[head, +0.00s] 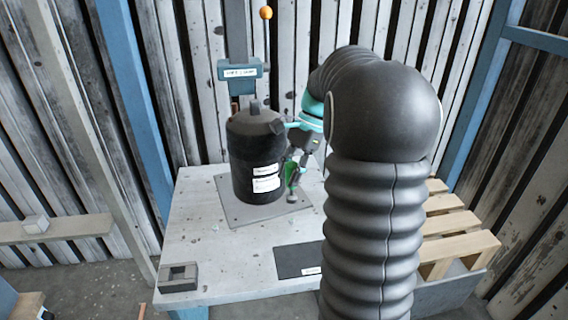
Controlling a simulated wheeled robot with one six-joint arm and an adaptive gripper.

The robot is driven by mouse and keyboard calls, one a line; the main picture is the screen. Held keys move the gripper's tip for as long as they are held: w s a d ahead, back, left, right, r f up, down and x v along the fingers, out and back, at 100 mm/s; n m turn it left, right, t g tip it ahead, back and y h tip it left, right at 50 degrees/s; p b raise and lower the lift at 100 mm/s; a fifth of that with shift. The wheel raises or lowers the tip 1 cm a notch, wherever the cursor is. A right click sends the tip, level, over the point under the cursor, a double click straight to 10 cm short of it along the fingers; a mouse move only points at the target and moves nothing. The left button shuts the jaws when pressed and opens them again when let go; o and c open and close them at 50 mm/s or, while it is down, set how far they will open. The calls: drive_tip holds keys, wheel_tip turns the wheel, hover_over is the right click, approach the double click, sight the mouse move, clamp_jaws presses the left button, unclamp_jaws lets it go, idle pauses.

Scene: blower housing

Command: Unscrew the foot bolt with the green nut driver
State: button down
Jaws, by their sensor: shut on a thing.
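The black cylindrical blower housing (250,150) stands upright on a grey base plate (240,214) on the pale table. My gripper (299,158) is at the housing's right side, partly hidden by my own arm. It is shut on the green nut driver (291,174), which is held roughly upright with its lower end pointing down. A small grey piece (292,199) shows under the driver, near the right part of the plate. I cannot tell whether it is the foot bolt or the driver's socket, nor whether the two touch.
A dark mat (297,261) with a small label lies at the table's front. A grey open box (178,278) sits at the front left corner. A post with a labelled box (240,72) stands behind the housing. A wooden pallet (455,240) is at right. The table's left side is mostly clear.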

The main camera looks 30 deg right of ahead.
sight(291, 197)
drive_tip(key=shift+s+d+f+b, duration=0.1)
drive_tip(key=shift+d+f+b, duration=0.05)
drive_tip(key=shift+f+b, duration=0.5)
wheel_tip(291, 197, down, 3)
drive_tip(key=b, duration=0.3)
drive_tip(key=shift+f, duration=0.7)
drive_tip(key=shift+f, duration=0.3)
drive_tip(key=shift+p, duration=0.4)
